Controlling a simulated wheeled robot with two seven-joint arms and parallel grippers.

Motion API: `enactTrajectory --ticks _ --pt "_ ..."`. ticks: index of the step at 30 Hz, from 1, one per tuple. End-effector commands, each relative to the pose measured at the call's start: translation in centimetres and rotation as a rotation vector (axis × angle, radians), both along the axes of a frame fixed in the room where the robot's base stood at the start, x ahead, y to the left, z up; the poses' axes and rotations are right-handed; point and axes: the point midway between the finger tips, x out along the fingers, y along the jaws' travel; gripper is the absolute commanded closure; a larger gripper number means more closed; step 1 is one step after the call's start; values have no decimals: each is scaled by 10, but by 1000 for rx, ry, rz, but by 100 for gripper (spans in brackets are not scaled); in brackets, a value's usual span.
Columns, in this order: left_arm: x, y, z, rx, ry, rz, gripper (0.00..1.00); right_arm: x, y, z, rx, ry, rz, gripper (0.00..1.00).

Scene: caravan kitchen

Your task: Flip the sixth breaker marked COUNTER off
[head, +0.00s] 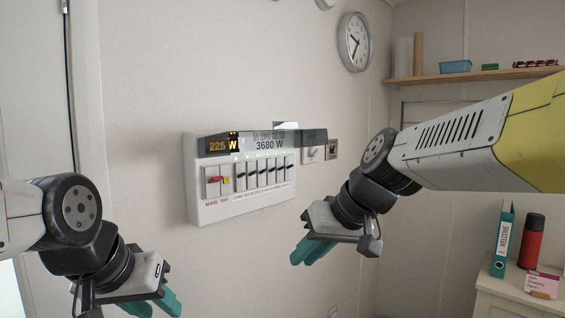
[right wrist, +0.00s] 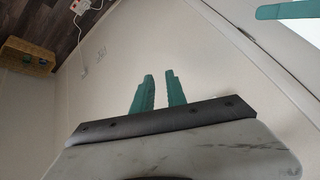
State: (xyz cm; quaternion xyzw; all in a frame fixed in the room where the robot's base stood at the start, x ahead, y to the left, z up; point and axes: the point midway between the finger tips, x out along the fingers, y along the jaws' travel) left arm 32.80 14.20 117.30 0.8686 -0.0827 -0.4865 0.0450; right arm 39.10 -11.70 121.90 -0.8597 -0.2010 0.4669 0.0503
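The white breaker panel (head: 240,208) is on the wall in the middle of the head view. It has a row of dark breaker levers (head: 263,177), a red main switch (head: 215,180) at the left, and a display reading 225 W beside 3680 W. The labels under the levers are too small to read surely. My right gripper (head: 312,251) is below and right of the panel, apart from it. In the right wrist view its teal fingers (right wrist: 159,92) are apart with nothing between them. My left gripper (head: 160,305) is low at the left, away from the panel; its finger gap is unclear.
A wall switch (head: 312,154) and socket (head: 333,149) sit just right of the panel. A clock (head: 354,42) and a shelf (head: 480,75) are above right. A cabinet (head: 520,288) with a teal binder (head: 503,240) and red flask (head: 532,241) stands at the right.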

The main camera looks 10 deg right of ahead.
Motion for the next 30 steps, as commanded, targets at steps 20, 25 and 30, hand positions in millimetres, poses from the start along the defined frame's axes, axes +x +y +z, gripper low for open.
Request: enactTrajectory --ticks 20,25,30 --pt "0 0 0 0 0 0 64 250 -88 137 164 -755 225 100" --pt "0 0 0 0 0 0 64 263 -102 145 145 -822 219 100" --pt "0 0 0 0 0 0 64 263 -102 146 142 -827 220 100"
